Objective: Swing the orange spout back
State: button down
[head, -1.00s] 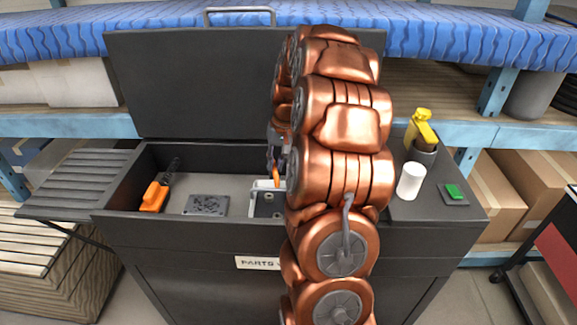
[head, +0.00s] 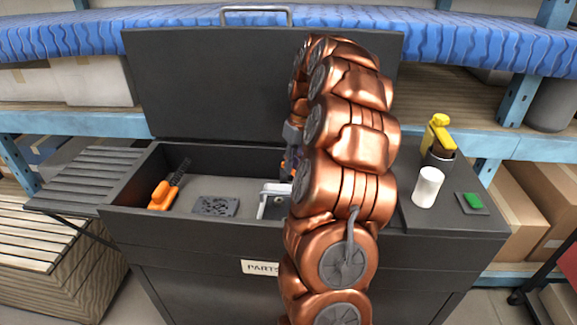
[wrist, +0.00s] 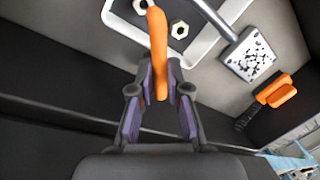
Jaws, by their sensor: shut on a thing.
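In the wrist view the orange spout (wrist: 157,38) runs from the top of the picture down between the fingertips of my gripper (wrist: 160,78). My gripper is shut on it near its lower end. In the head view my arm hides most of the spout and the gripper, and only a sliver of orange shows beside the arm. What the spout's far end joins is out of view.
The black chest (head: 115,223) has its lid (head: 220,85) raised behind. In it lie a patterned grey plate (head: 215,206) and an orange-handled tool (head: 163,194).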

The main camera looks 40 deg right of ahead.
jog(key=shift+r, duration=0.15)
jog(key=c, duration=1.1)
grip_release()
jog(key=shift+c, duration=0.2)
notch_tip(320, 180, up, 10)
